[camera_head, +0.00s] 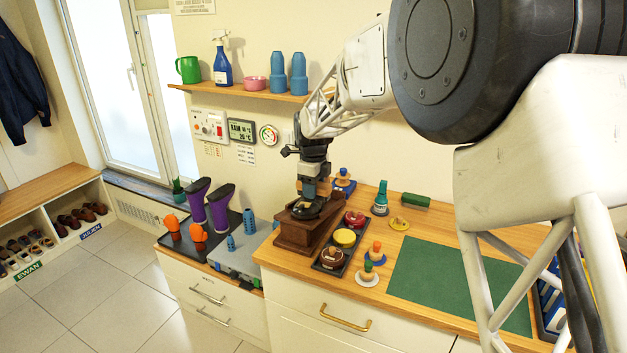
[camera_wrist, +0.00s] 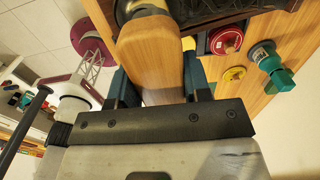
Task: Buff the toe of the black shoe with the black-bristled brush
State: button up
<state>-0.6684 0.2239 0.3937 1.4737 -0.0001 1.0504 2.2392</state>
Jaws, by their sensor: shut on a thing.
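My gripper (camera_head: 308,188) points down over a dark wooden shoe stand (camera_head: 293,232) on the counter. In the wrist view my gripper (camera_wrist: 157,82) is shut on a pale wooden handle (camera_wrist: 150,48), which I take to be the brush's. Its bristles cannot be made out. A dark shape on top of the stand, just under my gripper, looks like the black shoe (camera_head: 303,210). My gripper and the brush partly cover it, and I cannot tell whether the bristles touch its toe.
Right of the stand is a tray with red (camera_head: 354,218), yellow (camera_head: 345,237) and brown (camera_head: 332,258) tins. Small knobbed pots (camera_head: 368,272), a teal bottle (camera_head: 380,199) and a green block (camera_head: 416,201) stand nearby. The green mat (camera_head: 450,280) is clear. Purple boots (camera_head: 219,207) stand left.

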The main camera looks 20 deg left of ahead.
aim_at(297, 206)
notch_tip(297, 206, down, 2)
jog(key=shift+f, duration=0.2)
jog(key=shift+a+f, duration=0.45)
jog(key=shift+f, duration=0.15)
jog(key=shift+s+a, duration=0.2)
jog(key=shift+a, duration=0.9)
jog(key=shift+s+a, duration=0.2)
jog(key=shift+a, duration=0.9)
jog(key=shift+w+d+f, duration=0.1)
jog(key=shift+w+d, duration=0.1)
jog(key=shift+d, duration=1.2)
jog(key=shift+w+d, duration=0.2)
jog(key=shift+d, duration=1.15)
jog(key=shift+s+a, duration=0.2)
jog(key=shift+a, duration=1.25)
jog(key=shift+s+a, duration=0.2)
jog(key=shift+a, duration=1.2)
jog(key=shift+w+d, duration=0.2)
jog(key=shift+d, duration=1.2)
jog(key=shift+w+d, duration=0.2)
jog(key=shift+d, duration=1.2)
jog(key=shift+r, duration=4.15)
